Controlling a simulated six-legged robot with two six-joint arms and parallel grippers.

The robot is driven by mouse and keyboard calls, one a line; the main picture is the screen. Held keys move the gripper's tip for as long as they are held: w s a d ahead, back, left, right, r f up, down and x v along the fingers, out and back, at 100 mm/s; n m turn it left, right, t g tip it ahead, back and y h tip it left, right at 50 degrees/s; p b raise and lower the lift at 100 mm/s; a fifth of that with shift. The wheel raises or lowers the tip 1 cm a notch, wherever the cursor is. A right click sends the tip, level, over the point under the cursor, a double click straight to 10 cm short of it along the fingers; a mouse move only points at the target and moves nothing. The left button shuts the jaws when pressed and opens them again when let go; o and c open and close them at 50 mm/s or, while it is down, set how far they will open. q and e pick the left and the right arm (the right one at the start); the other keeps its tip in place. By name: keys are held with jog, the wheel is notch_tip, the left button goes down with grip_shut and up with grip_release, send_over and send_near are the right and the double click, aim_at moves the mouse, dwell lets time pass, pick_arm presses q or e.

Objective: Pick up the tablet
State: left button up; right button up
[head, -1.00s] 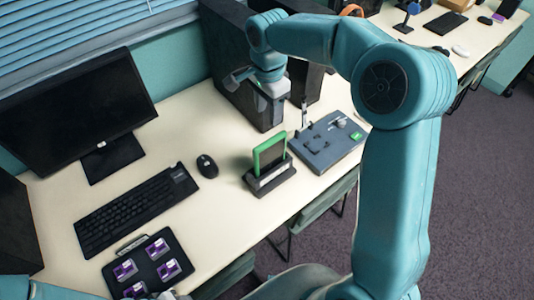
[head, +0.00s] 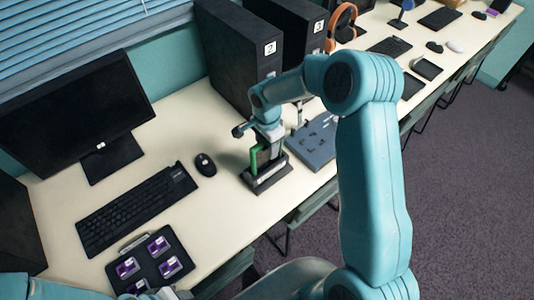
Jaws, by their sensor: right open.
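The tablet (head: 254,160) has a green frame and stands upright in a dark dock (head: 268,181) on the desk. My right gripper (head: 268,146) is open, pointing down at the tablet's upper part. It hides much of the tablet, and I cannot tell whether its fingers touch it. A grey end of my left arm (head: 172,294) shows at the bottom edge, over the desk's near side. Its jaws are cut off.
A blue-grey board (head: 317,142) lies right of the dock, partly behind my right arm. A mouse (head: 205,165), keyboard (head: 137,208) and dark tray with purple pieces (head: 176,246) are to the left. Computer towers (head: 236,56) stand behind. Bare desk lies between mouse and dock.

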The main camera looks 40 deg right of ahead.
jog(key=shift+a+f, duration=0.1)
jog(key=shift+f, duration=0.15)
grip_shut()
jog(key=shift+r, duration=0.15)
